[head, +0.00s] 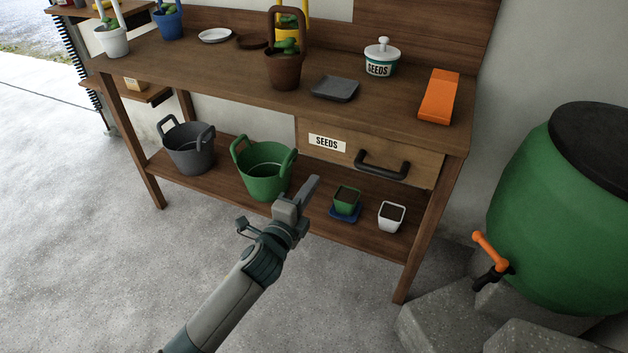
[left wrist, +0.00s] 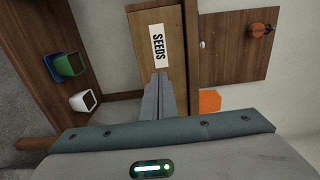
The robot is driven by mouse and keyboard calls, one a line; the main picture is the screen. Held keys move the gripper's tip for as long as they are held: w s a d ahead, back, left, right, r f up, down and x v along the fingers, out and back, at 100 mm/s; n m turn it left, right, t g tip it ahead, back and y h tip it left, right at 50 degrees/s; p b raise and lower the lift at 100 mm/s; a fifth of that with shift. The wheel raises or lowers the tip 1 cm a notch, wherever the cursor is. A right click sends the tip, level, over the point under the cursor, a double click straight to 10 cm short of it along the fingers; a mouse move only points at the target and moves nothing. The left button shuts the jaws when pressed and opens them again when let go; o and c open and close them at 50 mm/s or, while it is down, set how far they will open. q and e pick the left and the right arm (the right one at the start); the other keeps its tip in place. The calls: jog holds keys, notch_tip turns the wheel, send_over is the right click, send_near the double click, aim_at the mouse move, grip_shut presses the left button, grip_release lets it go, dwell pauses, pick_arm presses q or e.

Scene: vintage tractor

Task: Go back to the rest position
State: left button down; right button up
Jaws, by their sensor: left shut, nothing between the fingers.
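My left gripper (head: 311,188) is shut and empty. In the head view it is in front of the workbench, between the green bucket and the small pots on the lower shelf. In the left wrist view its closed fingers (left wrist: 160,97) point toward the drawer (left wrist: 157,60) with the SEEDS label. The drawer (head: 342,158) is under the right part of the bench top and has a dark handle (head: 382,166). Whether the fingers touch anything cannot be told. My right gripper is in neither view.
The wooden workbench (head: 215,69) holds potted plants, a seeds jar (head: 381,58) and an orange box (head: 439,96). The lower shelf holds a grey bucket (head: 189,147), a green bucket (head: 263,170) and small pots. A green barrel (head: 550,210) stands at right. The floor (head: 90,250) at left is clear.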

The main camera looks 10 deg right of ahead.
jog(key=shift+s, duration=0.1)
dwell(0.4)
